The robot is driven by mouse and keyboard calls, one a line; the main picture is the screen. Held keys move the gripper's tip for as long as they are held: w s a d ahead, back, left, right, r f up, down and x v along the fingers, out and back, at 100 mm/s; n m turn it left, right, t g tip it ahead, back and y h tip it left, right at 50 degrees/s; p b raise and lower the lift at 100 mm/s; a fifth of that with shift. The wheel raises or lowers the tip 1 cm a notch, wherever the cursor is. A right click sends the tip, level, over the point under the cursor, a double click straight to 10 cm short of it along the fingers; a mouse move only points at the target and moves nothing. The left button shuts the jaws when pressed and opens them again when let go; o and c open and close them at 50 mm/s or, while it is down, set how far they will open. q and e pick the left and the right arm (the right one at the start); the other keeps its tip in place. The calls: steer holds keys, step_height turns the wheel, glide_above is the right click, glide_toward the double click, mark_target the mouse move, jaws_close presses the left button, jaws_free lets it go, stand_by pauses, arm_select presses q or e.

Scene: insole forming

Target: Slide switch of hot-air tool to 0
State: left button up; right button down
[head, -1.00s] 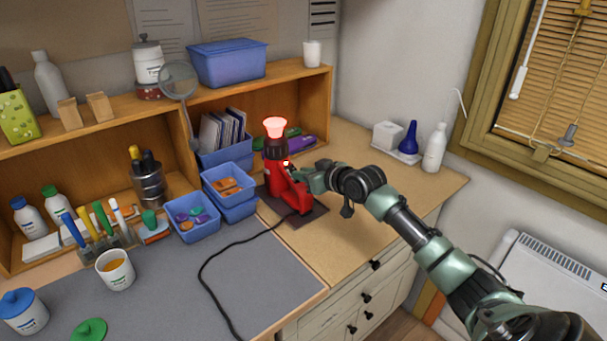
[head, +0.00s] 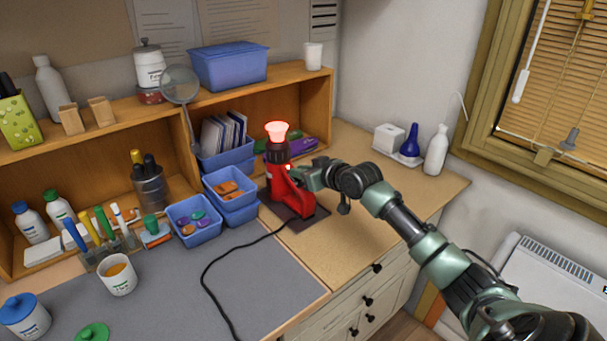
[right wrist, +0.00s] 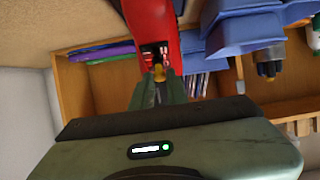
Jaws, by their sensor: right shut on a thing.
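The red hot-air tool (head: 289,192) stands upright on a dark pad (head: 310,222) on the wooden worktop, its nozzle (head: 277,131) glowing red at the top. My right gripper (head: 300,176) is at the tool's right side, level with the middle of its body. In the right wrist view, the tool's red body (right wrist: 150,22) has a dark slot facing me. My right gripper (right wrist: 158,82) has its fingers together at that slot, around a small yellowish switch (right wrist: 158,71). The fingers partly hide the switch, and its setting cannot be read. My left gripper is out of view.
Blue bins (head: 194,219) stand left of the tool. A black cable (head: 215,268) runs from it across the grey mat (head: 265,288). The wooden shelf (head: 316,100) is behind. A white bottle (head: 436,150) stands at the right back; the worktop between is mostly clear.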

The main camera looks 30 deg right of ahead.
steer(key=shift+w+r, duration=0.35)
steer(key=shift+w, duration=0.3)
steer(key=shift+w+a+f, duration=0.1)
steer(key=shift+w+f, duration=0.05)
steer(key=shift+f, duration=0.05)
steer(key=c, duration=1.4)
jaws_free()
steer(key=shift+s+r, duration=0.2)
steer(key=shift+s, duration=0.15)
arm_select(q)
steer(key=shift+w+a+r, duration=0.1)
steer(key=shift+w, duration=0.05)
arm_select(e)
steer(key=shift+w+f, duration=0.1)
